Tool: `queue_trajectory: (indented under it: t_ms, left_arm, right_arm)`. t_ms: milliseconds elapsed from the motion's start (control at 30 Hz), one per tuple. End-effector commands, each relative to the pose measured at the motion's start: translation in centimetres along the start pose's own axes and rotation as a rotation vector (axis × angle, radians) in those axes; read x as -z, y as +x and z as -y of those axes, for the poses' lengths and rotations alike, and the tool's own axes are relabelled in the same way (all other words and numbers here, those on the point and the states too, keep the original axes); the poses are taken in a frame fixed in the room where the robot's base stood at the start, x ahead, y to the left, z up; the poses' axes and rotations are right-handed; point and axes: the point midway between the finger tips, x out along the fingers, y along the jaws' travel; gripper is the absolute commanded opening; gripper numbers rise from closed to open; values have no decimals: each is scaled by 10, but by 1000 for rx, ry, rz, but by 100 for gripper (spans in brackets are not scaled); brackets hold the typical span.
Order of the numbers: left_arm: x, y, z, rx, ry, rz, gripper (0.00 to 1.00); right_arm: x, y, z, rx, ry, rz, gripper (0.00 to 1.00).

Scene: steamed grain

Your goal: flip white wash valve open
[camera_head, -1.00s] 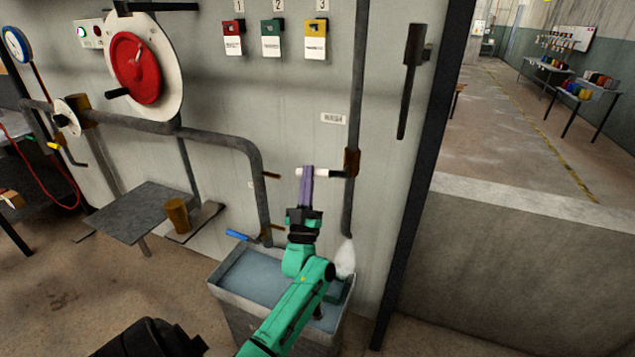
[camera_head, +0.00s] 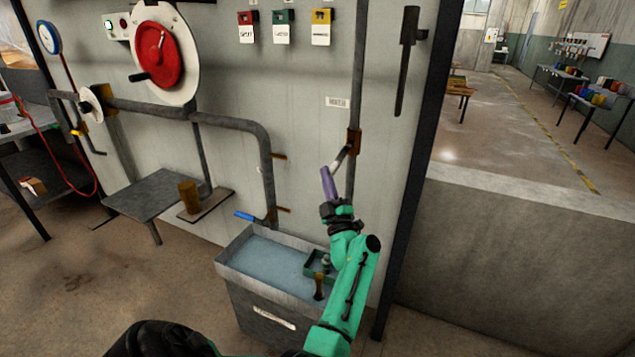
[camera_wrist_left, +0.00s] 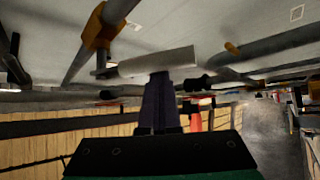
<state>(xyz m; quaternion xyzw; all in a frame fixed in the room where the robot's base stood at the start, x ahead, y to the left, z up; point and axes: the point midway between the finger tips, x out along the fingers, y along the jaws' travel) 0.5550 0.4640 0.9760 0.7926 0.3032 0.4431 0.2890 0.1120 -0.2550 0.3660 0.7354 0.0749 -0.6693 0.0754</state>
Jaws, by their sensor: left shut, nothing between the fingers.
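The white wash valve has a brass-brown body (camera_head: 354,141) on the vertical pipe and a pale handle (camera_head: 341,159) slanting down and left from it. In the left wrist view the white handle (camera_wrist_left: 155,62) runs across just past my fingertips, with the brown valve body (camera_wrist_left: 99,32) at upper left. My left gripper (camera_head: 327,171) is shut and empty, its purple fingers pointing up at the handle's lower end. The fingers (camera_wrist_left: 160,76) look close against the handle; I cannot tell if they touch. The pipe's lower end is hidden behind my arm. My right gripper is not in view.
Below stands a water-filled trough (camera_head: 231,266) with a small green box (camera_head: 318,263) at its right. A large red wheel (camera_head: 158,55), a blue-handled lever (camera_head: 245,216) and a grey side table (camera_head: 150,195) are at left. A low concrete wall (camera_head: 500,270) is at right.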

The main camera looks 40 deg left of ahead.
Motion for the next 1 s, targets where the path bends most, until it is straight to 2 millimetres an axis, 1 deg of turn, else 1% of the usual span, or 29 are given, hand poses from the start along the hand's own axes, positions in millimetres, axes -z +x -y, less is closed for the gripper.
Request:
queue_trajectory:
  t_ms: [33,300,700,1000]
  left_arm:
    - [-6,-4,0,0,-2,4,0]
    - [-16,-14,-8,-2,-1,6,0]
    - [-21,-21,-19,-6,-1,5,0]
    - [-23,-22,-21,-8,-1,7,0]
  right_arm:
    - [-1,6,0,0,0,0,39]
    - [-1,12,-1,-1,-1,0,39]
    - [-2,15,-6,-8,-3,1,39]
    - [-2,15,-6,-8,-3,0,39]
